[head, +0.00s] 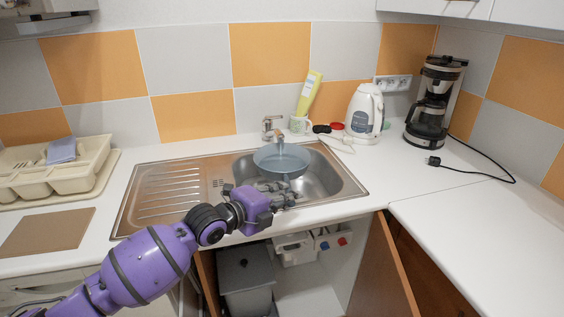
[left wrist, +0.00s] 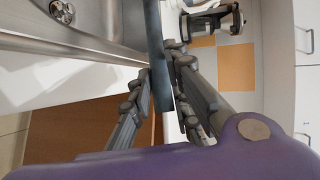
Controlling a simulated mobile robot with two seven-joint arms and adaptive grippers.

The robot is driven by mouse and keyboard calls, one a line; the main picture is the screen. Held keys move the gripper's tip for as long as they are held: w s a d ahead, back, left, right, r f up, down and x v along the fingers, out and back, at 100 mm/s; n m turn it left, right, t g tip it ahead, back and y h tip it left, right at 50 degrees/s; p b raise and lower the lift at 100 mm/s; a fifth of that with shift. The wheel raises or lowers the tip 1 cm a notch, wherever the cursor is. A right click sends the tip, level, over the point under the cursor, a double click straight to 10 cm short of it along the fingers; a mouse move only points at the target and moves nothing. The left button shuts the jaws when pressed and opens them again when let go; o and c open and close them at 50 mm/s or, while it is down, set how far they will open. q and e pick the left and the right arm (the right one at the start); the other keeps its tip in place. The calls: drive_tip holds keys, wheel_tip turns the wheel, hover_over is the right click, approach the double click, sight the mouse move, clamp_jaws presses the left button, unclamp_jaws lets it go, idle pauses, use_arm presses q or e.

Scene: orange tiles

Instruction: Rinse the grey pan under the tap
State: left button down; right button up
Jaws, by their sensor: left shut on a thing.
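The grey pan (head: 281,163) is held over the sink basin (head: 336,181), below the tap (head: 271,127). A pale stream shows between the spout and the pan and looks like water. My left gripper (head: 279,190) is at the near side of the pan, shut on it. In the left wrist view the fingers (left wrist: 161,78) close on a thin blue-grey strip of the pan (left wrist: 157,38); I cannot tell whether it is rim or handle. My right gripper is in neither view.
A dish rack (head: 58,176) is at left. A cabinet door (head: 385,265) is open below. The drainboard (head: 172,190) is clear.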

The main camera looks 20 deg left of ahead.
use_arm(q)
drive_tip(key=s+d+p, duration=0.4)
drive_tip(key=s+p, duration=0.1)
drive_tip(key=s, duration=0.5)
drive_tip(key=shift+s+r, duration=0.15)
drive_tip(key=shift+s, duration=0.2)
drive_tip(key=shift+d, duration=0.1)
